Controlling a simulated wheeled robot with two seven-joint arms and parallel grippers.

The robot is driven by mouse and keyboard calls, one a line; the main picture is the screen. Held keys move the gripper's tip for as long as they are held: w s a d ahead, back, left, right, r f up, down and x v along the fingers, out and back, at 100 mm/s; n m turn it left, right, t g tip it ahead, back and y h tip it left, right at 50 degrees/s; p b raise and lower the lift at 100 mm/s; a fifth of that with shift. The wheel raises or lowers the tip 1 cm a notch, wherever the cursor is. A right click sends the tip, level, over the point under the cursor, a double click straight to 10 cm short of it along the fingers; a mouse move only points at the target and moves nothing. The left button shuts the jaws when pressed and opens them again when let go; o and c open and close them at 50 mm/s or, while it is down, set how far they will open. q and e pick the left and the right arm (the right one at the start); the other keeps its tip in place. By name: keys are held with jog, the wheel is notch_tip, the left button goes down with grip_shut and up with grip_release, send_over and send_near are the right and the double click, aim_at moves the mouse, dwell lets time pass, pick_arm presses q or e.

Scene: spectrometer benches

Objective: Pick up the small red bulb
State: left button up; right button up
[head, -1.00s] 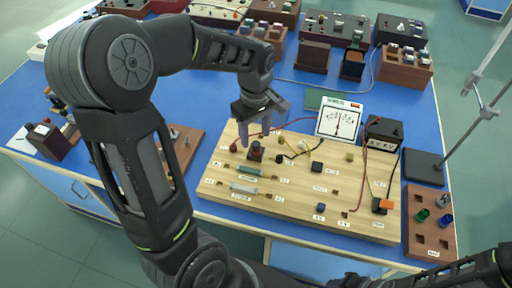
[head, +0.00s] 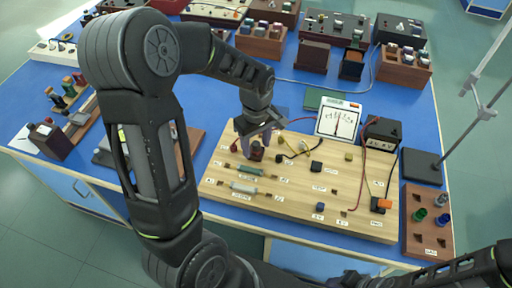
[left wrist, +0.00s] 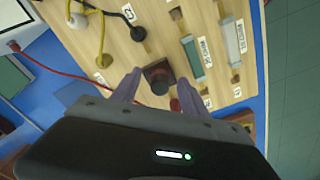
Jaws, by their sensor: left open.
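A small dark reddish round piece (left wrist: 160,84) sits on a dark square base (left wrist: 151,69) on the wooden board, and looks like the red bulb. In the head view the piece (head: 256,153) shows near the board's left back part, partly covered by my gripper. My left gripper (head: 257,150) is open and low over it. In the left wrist view its two pale purple fingers (left wrist: 159,82) lie either side of the piece, with nothing held. I cannot tell whether they touch it. My right gripper is not in view.
The wooden board (head: 290,210) carries a green resistor (head: 250,170), a pale resistor (head: 243,187), wires and a black block (head: 316,166). A white meter (head: 339,121) stands at its back. A brown rack (head: 426,225) with coloured pieces is at right.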

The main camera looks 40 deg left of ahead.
aim_at(256, 144)
pick_arm(q)
grip_shut()
dwell(0.3)
jog(key=shift+r, duration=0.15)
notch_tip(256, 144, up, 10)
jog(key=shift+f+b, duration=0.1)
jog(key=shift+b, duration=0.5)
dwell(0.6)
jog(key=shift+r+p, duration=1.25)
jog(key=shift+r, duration=0.25)
